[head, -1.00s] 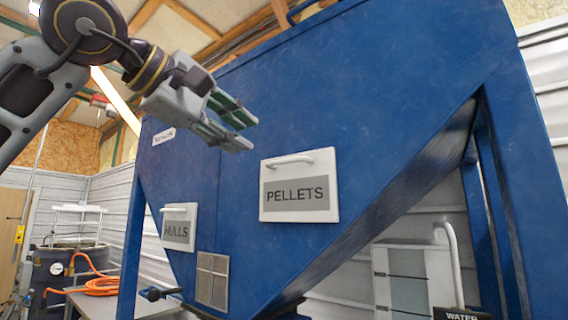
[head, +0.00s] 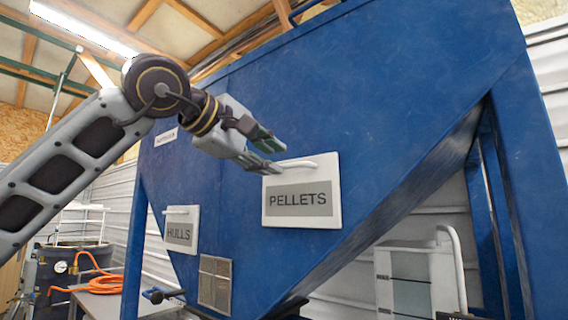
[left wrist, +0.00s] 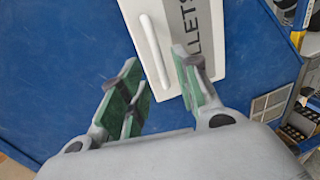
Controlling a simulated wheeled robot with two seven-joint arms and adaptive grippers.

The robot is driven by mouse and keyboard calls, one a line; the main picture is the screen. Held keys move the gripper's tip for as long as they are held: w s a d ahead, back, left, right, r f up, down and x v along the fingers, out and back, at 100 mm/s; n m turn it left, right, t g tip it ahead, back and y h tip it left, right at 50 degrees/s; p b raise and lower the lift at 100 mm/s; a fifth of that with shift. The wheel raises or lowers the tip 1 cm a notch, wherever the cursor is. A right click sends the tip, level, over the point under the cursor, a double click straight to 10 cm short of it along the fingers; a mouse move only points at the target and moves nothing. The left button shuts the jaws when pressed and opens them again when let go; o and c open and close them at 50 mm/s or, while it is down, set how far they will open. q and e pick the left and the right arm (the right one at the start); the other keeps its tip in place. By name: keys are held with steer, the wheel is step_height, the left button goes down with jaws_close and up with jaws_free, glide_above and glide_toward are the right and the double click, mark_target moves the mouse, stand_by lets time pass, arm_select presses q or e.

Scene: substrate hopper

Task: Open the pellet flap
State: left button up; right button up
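The pellet flap (head: 302,200) is a white panel with a grey PELLETS label, lying flat against the blue hopper (head: 350,95). A white bar handle (head: 295,164) runs along its top edge. In the left wrist view the flap (left wrist: 205,30) and its handle (left wrist: 154,50) show just beyond the fingers. My left gripper (head: 277,156) is open and empty, at the upper left corner of the flap near the handle's left end. In the wrist view the handle lies in line with the gap between the green-padded fingers (left wrist: 160,90). My right gripper is not in view.
A second white flap labelled HULLS (head: 181,229) sits lower left on the hopper, with a vent grille (head: 215,281) to its right. A white tank (head: 418,278) stands under the sloped side. An orange hose (head: 97,273) lies at the lower left.

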mark_target(284, 167)
arm_select(q)
steer(key=shift+p+x, duration=0.7)
steer(key=shift+x, duration=2.25)
steer(key=shift+c, duration=0.4)
jaws_close()
